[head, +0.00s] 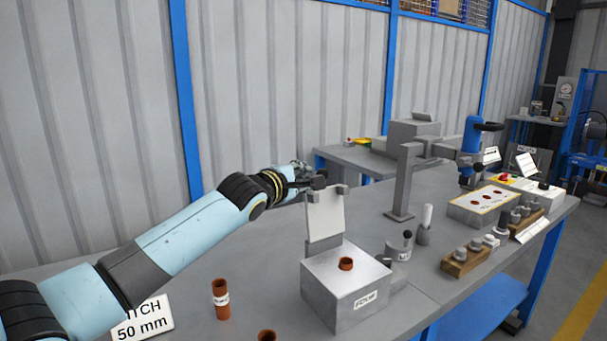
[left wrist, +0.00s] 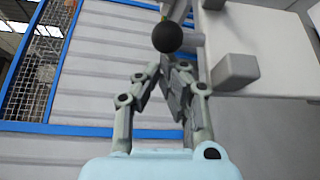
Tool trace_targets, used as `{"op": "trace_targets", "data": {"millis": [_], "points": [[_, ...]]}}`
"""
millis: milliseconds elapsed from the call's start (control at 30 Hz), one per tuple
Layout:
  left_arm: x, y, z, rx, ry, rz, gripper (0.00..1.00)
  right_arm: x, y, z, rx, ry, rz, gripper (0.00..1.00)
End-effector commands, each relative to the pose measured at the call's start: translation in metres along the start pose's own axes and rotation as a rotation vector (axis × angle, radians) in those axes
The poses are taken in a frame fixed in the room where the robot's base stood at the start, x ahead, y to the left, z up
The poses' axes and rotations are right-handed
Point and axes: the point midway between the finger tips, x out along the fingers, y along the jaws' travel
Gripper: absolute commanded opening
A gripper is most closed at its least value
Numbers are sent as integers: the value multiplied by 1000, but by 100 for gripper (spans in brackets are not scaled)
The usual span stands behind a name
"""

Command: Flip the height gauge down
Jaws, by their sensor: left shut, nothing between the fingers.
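The height gauge (head: 325,217) is a pale flat plate standing upright at the back of a grey metal block (head: 345,295). A dark knob (head: 321,178) shows at its top left. In the left wrist view the knob is a black ball (left wrist: 167,37), with the plate (left wrist: 270,48) to its right. My left gripper (head: 306,180) is at the upper left of the plate, close to the knob. Its fingers (left wrist: 172,66) are shut with nothing between them, and the ball appears just beyond their tips. Contact cannot be told. My right gripper is not in view.
A brown tube sits in the block's top (head: 346,264). Another labelled tube (head: 221,299) stands on the bench at left, near a "50 mm" sign (head: 143,320). A grey stand (head: 405,170), small cylinders and a wooden rack (head: 465,262) are to the right.

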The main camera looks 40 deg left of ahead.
Motion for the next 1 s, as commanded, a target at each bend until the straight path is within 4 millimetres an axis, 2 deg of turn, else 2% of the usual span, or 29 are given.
{"op": "trace_targets", "data": {"millis": [467, 667, 767, 1000], "points": [[-6, 0, 10, 65, -1, 37, 0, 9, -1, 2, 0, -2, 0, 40], [-11, -2, 20, 120, -2, 71, 0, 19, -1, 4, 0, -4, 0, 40], [-15, -5, 28, 170, -3, 101, 0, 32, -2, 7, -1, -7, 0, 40], [-32, -16, 56, 351, -2, 208, 0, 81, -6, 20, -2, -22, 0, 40]]}}
